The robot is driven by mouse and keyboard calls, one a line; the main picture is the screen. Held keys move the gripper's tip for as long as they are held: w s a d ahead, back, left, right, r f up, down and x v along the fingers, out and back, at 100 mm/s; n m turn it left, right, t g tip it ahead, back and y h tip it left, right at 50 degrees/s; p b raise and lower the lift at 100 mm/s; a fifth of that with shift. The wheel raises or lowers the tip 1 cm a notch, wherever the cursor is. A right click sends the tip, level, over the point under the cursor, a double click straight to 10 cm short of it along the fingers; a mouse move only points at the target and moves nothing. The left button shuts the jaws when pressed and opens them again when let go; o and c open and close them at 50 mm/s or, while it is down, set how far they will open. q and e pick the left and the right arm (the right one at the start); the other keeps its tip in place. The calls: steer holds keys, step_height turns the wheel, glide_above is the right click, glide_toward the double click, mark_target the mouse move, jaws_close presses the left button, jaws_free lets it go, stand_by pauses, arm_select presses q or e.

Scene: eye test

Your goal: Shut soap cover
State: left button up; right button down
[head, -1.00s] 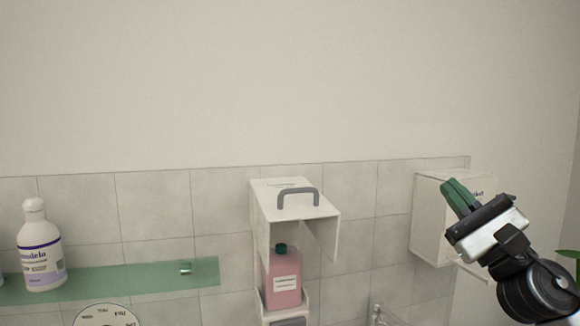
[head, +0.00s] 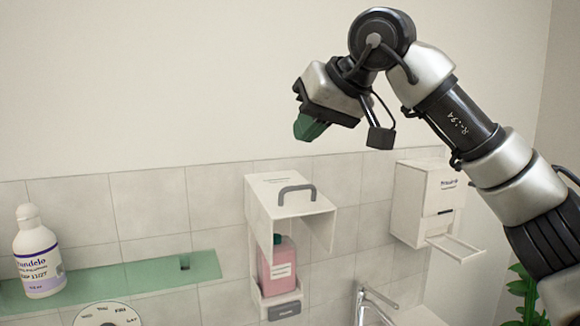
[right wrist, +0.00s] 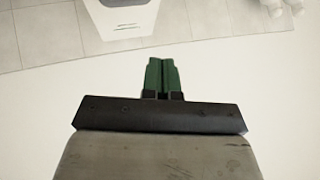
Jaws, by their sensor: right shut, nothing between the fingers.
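The white soap cover (head: 262,222) with a grey handle (head: 296,190) on top is raised in the head view. It stands open above a pink soap bottle (head: 272,268) with a dark green cap, which sits in a white wall holder (head: 262,303). My right gripper (head: 308,128) is above the cover, apart from it, with its green fingers pointing down. The fingers are shut and empty in the right wrist view (right wrist: 163,76). Part of a white surface, likely the cover (right wrist: 120,18), shows at the top left there. My left gripper is out of view.
A white wall dispenser box (head: 418,205) with an extended tray hangs to the right. A faucet (head: 370,300) is below it. A green glass shelf (head: 150,273) with a white bottle (head: 38,255) is at left. The wall above is bare.

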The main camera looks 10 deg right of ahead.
step_height(320, 180, up, 3)
steer(key=s+d+h, duration=0.1)
steer(key=s+h, duration=0.1)
steer(key=h, duration=0.1)
steer(key=p, duration=0.3)
glide_above(301, 207)
step_height(301, 207, down, 7)
step_height(301, 207, down, 3)
steer(key=shift+w+f+p, duration=0.15)
steer(key=shift+f+p, duration=0.05)
steer(key=shift+p, duration=0.5)
steer(key=shift+f, duration=0.5)
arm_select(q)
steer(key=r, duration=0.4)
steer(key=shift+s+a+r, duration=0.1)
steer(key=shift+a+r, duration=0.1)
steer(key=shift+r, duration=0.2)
arm_select(e)
steer(key=shift+a, duration=0.1)
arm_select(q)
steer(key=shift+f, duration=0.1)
